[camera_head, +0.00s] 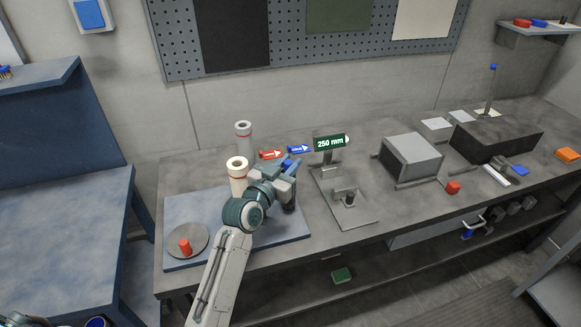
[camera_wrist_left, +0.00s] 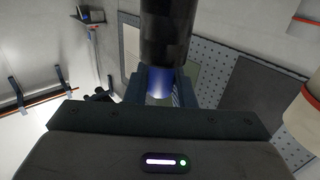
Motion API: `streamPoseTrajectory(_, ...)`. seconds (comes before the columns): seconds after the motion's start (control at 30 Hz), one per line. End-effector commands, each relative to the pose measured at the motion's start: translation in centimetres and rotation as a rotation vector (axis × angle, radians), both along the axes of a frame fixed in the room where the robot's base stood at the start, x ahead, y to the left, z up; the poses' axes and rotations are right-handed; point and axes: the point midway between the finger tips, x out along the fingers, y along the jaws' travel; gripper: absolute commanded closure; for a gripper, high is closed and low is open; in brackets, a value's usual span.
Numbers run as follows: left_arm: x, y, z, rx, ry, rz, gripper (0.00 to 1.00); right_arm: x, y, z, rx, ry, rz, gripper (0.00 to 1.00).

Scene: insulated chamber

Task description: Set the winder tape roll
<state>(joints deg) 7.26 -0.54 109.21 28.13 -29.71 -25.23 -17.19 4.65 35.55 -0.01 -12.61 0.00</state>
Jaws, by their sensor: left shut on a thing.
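My left gripper (camera_head: 289,180) is over the right part of the blue-grey mat (camera_head: 210,212). It is shut on a dark cylinder with a blue part (camera_wrist_left: 165,35); the blue shows between the fingers in the left wrist view. The dark end also shows below the gripper in the head view (camera_head: 290,203). Which item this is, I cannot tell for sure. A grey stand with a green "250 mm" sign (camera_head: 331,142) and a small dark post (camera_head: 349,199) stands to the right of the gripper. No tape roll is clearly recognisable. My right gripper is not in view.
Two white cylinders with red bands (camera_head: 243,128) (camera_head: 238,163) stand close behind the arm. A round grey disc (camera_head: 195,236) with a red cylinder (camera_head: 185,246) is at the front left. A grey box (camera_head: 412,155) and black block (camera_head: 497,139) fill the right side.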

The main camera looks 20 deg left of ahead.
Motion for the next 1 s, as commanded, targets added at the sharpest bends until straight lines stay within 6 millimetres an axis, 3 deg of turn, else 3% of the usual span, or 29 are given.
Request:
streamPoseTrajectory(0.03, -0.1, 0.5, -0.6, 0.007, -0.008, -0.024, 1.0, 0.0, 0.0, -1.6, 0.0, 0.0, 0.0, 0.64)
streamPoseTrajectory(0.3, -0.9, 1.7, -0.5, 0.007, -0.009, -0.168, 1.0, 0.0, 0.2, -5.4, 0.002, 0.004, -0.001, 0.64)
streamPoseTrajectory(0.47, -1.2, 2.1, -0.1, 0.006, -0.007, -0.216, 1.0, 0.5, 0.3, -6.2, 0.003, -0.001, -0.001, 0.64)
streamPoseTrajectory(0.83, -1.3, 2.0, 0.2, 0.004, -0.005, -0.227, 1.0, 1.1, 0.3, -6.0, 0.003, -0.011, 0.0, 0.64)
streamPoseTrajectory(0.87, -1.3, 2.0, 0.2, 0.004, -0.005, -0.227, 0.74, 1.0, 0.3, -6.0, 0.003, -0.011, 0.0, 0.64)
streamPoseTrajectory(0.93, -1.3, 2.0, 0.2, 0.004, -0.004, -0.227, 0.6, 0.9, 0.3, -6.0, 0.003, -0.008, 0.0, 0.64)
streamPoseTrajectory(1.0, -1.3, 2.0, 0.1, 0.004, -0.004, -0.227, 0.58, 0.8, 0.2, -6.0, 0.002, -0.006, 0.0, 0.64)
